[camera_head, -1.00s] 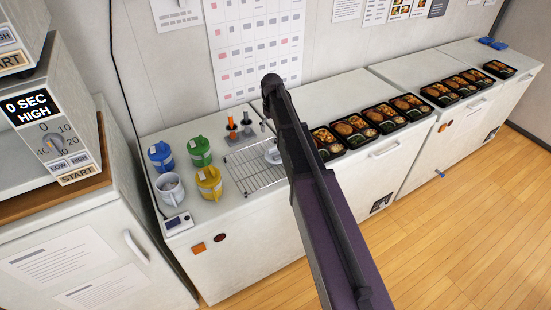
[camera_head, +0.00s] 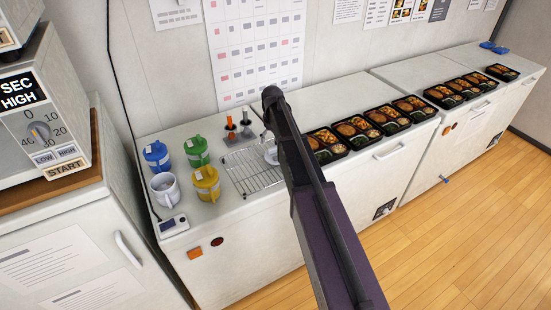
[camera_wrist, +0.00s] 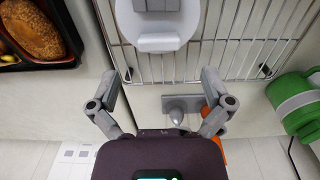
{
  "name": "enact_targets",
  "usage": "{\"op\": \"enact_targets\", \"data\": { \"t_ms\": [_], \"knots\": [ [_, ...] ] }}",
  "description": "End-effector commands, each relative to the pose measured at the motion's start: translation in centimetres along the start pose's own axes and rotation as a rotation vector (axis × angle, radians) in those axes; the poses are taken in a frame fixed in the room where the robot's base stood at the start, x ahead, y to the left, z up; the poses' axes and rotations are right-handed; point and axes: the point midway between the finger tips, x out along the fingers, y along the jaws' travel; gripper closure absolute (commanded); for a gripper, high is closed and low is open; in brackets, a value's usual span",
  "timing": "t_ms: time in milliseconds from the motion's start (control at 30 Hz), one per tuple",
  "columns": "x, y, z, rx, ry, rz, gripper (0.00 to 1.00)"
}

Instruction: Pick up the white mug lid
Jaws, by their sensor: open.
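The white mug lid (camera_wrist: 170,25) is a round white disc with a raised grip. It lies on the wire rack (camera_wrist: 250,35) at the top of the wrist view, cut off by the frame edge. In the head view the lid (camera_head: 271,155) shows only partly, beside my dark arm. My gripper (camera_wrist: 160,85) is open and empty, its fingers spread apart, with the lid beyond the fingertips in the picture. My arm hides the gripper in the head view. The white mug (camera_head: 165,188) stands left of the rack, with no lid visible on it.
Blue (camera_head: 157,156), green (camera_head: 197,151) and yellow (camera_head: 206,185) mugs stand left of the rack. Orange- and grey-handled utensils (camera_head: 231,128) stand behind it. Several bento trays (camera_head: 355,130) line the counter to the right. A microwave (camera_head: 45,125) is at far left.

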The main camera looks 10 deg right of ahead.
Motion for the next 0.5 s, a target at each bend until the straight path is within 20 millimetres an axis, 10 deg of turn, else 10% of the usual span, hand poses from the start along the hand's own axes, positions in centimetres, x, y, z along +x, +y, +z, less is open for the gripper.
{"op": "enact_targets", "data": {
  "t_ms": [500],
  "knots": [
    [0.73,0.01,0.04,0.000,0.000,0.000,0.00]
  ]
}}
